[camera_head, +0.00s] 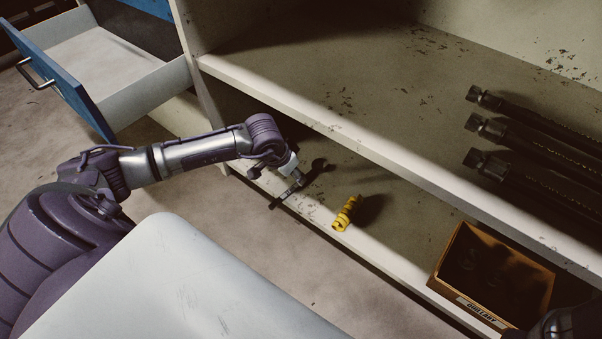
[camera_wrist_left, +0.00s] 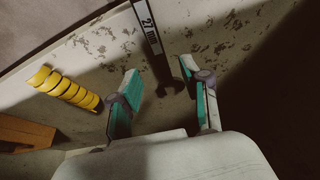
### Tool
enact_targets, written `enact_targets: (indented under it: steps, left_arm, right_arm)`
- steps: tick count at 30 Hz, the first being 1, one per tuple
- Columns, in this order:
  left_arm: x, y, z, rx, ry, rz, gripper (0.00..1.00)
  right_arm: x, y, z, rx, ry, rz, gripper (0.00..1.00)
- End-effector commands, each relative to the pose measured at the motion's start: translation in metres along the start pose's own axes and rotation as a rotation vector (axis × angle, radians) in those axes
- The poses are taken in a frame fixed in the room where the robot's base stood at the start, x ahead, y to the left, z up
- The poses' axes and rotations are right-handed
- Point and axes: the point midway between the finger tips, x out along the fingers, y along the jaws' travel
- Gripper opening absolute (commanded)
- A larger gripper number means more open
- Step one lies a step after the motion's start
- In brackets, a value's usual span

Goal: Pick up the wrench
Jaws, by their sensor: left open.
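The wrench (camera_head: 289,191) is a dark bar with a pale label and lies on the lower shelf near its front edge. In the left wrist view the wrench (camera_wrist_left: 149,32) shows its label "27 mm", and its forked end points down toward my fingers. My left gripper (camera_head: 287,166) is open above the wrench. In the left wrist view the left gripper (camera_wrist_left: 160,70) has its teal-padded fingers spread on either side of the forked end, with nothing clamped between them.
A yellow ribbed piece (camera_head: 347,213) lies to the right of the wrench. An orange-brown box (camera_head: 455,250) stands further right on the lower shelf. The upper shelf's edge (camera_head: 330,130) runs above, with dark hoses (camera_head: 535,145) on it. An open drawer (camera_head: 95,75) is at the left.

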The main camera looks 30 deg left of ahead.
Motion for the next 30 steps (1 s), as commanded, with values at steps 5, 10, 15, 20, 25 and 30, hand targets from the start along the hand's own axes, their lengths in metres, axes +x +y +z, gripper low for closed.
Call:
enact_targets:
  steps: [5, 10, 15, 20, 25, 30]
  left_arm:
    - [0.007, 0.001, -0.013, -0.002, 0.004, 0.002, 0.47]
    - [0.039, 0.001, -0.011, -0.002, -0.001, 0.003, 0.47]
    - [0.054, 0.001, -0.014, -0.002, 0.002, 0.001, 0.47]
    - [0.055, 0.0, -0.015, 0.0, 0.001, 0.0, 0.47]
    - [0.055, 0.0, -0.015, 0.0, 0.001, 0.0, 0.47]
    - [0.056, 0.0, -0.014, -0.001, 0.001, 0.0, 0.47]
  right_arm:
    - [-0.01, -0.002, -0.004, 0.0, 0.001, 0.0, 0.37]
    - [-0.033, -0.007, -0.012, 0.0, 0.002, -0.001, 0.37]
    - [-0.044, -0.009, -0.016, 0.0, 0.0, -0.001, 0.37]
    - [-0.044, -0.009, -0.015, 0.0, 0.0, -0.001, 0.37]
    - [-0.044, -0.009, -0.015, 0.0, 0.0, -0.001, 0.37]
    - [-0.045, -0.009, -0.015, 0.0, -0.001, 0.0, 0.37]
